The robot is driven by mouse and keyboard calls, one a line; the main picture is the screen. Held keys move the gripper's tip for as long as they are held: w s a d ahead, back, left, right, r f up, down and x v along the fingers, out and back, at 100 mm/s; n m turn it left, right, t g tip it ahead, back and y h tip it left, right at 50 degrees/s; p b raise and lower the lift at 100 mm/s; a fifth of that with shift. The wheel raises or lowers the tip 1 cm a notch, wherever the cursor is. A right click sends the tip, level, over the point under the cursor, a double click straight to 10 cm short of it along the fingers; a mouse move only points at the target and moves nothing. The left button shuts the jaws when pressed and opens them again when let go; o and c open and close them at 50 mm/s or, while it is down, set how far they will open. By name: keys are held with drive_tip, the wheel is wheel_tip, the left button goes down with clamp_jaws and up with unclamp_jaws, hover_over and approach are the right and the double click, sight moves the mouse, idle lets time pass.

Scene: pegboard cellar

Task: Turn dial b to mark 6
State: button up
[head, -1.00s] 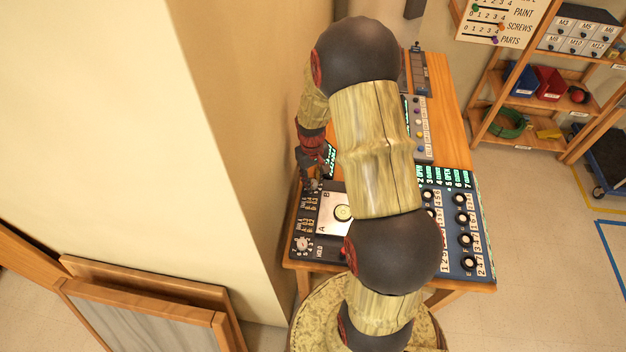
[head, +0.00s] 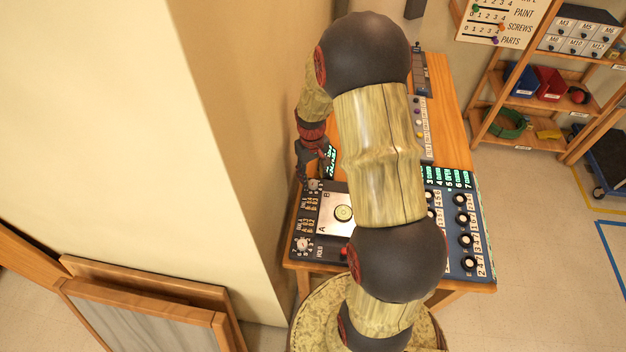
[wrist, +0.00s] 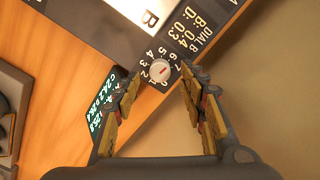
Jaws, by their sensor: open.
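Dial b (wrist: 160,71) is a small pale round knob with a red pointer line, ringed by numbers from 0 to 7, on a dark panel lettered DIAL B. Which number the pointer meets is too small to tell. My gripper (wrist: 162,80) is open and empty in the wrist view, its fingertips at either side of the dial in the picture. It seems apart from the knob. In the head view, dial b (head: 314,185) shows at the panel's far left corner, just below my gripper (head: 314,174).
A second dial (head: 303,243) sits nearer on the same panel, beside a pale plate with a round yellowish button (head: 343,213). A red button is partly hidden by my arm. A blue knob panel (head: 466,225) lies to the right. A cream wall (head: 240,120) stands close on the left.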

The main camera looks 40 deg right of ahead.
sight(313, 183)
wheel_tip(313, 183, up, 9)
idle(0.3)
drive_tip(key=shift+a, duration=0.1)
idle(0.4)
